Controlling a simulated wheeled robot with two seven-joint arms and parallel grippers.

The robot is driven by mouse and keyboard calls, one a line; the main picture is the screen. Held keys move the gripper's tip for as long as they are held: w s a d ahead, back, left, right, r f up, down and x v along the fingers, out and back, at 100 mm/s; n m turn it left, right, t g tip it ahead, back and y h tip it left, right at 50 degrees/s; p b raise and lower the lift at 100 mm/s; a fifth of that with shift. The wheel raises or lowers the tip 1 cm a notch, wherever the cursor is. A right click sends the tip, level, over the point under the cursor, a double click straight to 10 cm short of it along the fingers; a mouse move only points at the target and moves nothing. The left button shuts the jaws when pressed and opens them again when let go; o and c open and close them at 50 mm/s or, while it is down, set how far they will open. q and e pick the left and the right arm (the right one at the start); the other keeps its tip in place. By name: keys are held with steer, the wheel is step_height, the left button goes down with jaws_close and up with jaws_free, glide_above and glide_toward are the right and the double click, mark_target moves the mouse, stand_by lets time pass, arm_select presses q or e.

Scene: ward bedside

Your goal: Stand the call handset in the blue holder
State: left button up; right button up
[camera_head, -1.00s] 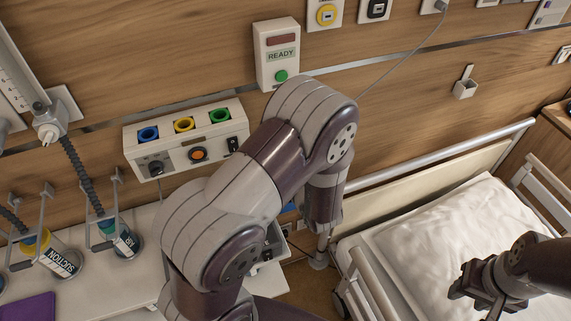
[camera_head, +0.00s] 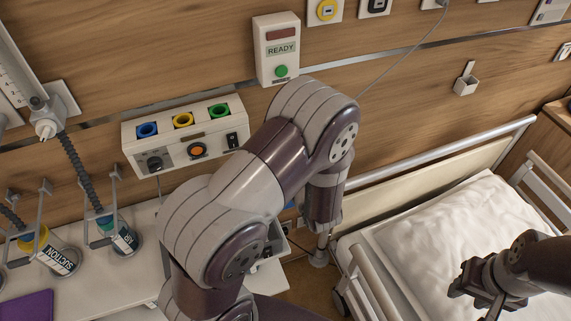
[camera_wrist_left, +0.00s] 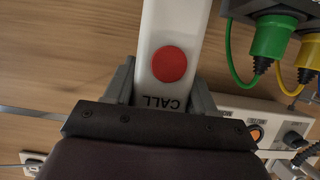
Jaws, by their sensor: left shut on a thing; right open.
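The call handset (camera_wrist_left: 172,32) is white with a round red button and the word CALL, seen in the left wrist view. The handset's far end runs out of the top of that view. In the head view my left arm hides its own gripper and the handset. My right gripper (camera_head: 478,285) is open and empty over the bed at the lower right. No blue holder shows clearly; only a small blue patch shows beside my left arm in the head view.
A white panel (camera_head: 186,160) with blue, yellow and green sockets is on the wood wall. A READY box (camera_head: 277,75) hangs above it. The bed (camera_head: 430,245) is at the right. A counter with hoses and a suction unit (camera_head: 52,257) is at the left.

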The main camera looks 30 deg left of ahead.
arm_select(q)
steer(key=shift+f, duration=0.15)
stand_by(0.3)
steer(key=shift+f+b, duration=0.8)
steer(key=shift+f, duration=0.05)
steer(key=shift+f, duration=0.15)
stand_by(0.7)
steer(key=o, duration=1.2)
steer(key=shift+d, duration=0.1)
